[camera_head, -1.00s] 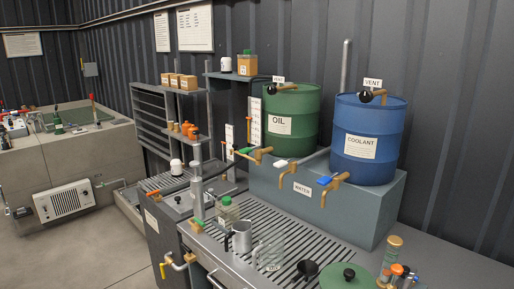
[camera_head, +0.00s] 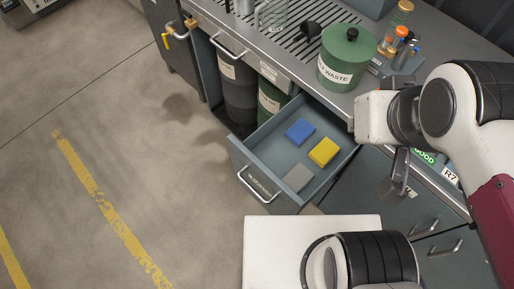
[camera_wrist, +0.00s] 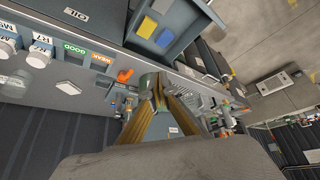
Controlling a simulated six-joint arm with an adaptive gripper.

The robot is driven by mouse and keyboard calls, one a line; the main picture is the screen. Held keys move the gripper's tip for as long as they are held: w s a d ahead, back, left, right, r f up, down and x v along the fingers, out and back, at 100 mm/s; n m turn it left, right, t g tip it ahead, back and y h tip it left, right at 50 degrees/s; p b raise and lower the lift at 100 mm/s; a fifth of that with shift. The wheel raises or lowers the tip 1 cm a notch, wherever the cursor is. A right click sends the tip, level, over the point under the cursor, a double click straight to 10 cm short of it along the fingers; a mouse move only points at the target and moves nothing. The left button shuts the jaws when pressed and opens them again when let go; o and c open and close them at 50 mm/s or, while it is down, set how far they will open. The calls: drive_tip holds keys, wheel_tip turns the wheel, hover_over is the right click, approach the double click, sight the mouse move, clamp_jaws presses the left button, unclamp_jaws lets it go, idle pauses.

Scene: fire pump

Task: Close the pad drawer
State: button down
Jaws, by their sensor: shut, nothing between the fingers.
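The pad drawer (camera_head: 285,188) is pulled out from the bench front in the head view, open toward the lower left. It holds a blue pad (camera_head: 300,131), a yellow pad (camera_head: 323,152) and a grey pad (camera_head: 297,178). Its bar handle (camera_head: 257,187) is on the front face, beside a label. The open drawer (camera_wrist: 187,30) also shows at the top of the wrist view, with the blue and yellow pads. My gripper (camera_wrist: 158,90) is shut and empty, apart from the drawer. In the head view my arm is to the drawer's right.
A green waste pot (camera_head: 343,62) stands on the bench edge above the drawer. Dark and green drums (camera_head: 238,88) stand in the open bay left of the drawer. More handles (camera_head: 424,229) are on the cabinet at right. The floor (camera_head: 190,190) left of the drawer is clear.

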drive_tip(key=s+a+f+n+g, duration=0.3)
drive_tip(key=s+a+f, duration=0.3)
drive_tip(key=a, duration=0.4)
drive_tip(key=s+a+f+n+g, duration=0.3)
drive_tip(key=s+a+f+n, duration=0.1)
drive_tip(key=a+f, duration=0.5)
drive_tip(key=s+a+f+n+g, duration=0.25)
drive_tip(key=s+a+f, duration=0.3)
drive_tip(key=a, duration=0.55)
drive_tip(key=s+a+f+n, duration=0.2)
drive_tip(key=s+a+f, duration=0.2)
drive_tip(key=s+f, duration=0.7)
drive_tip(key=s+d+f+n+t+h, duration=0.1)
drive_tip(key=s+d+f+t, duration=0.15)
drive_tip(key=f, duration=0.65)
drive_tip(key=s+d+f+n+t, duration=0.1)
drive_tip(key=s+d+f+t, duration=0.15)
drive_tip(key=f, duration=0.75)
drive_tip(key=w+d+f+n+t, duration=0.2)
drive_tip(key=w+d+f+t, duration=0.45)
drive_tip(key=w, duration=0.25)
drive_tip(key=w+d+r+t+y, duration=0.1)
drive_tip(key=w+d+r+t, duration=0.3)
drive_tip(key=w, duration=0.4)
wheel_tip(320, 180, up, 12)
drive_tip(key=w+a+n+t, duration=0.1)
drive_tip(key=w+n+t, duration=0.1)
drive_tip(key=t, duration=0.3)
drive_tip(key=shift+a, duration=0.2)
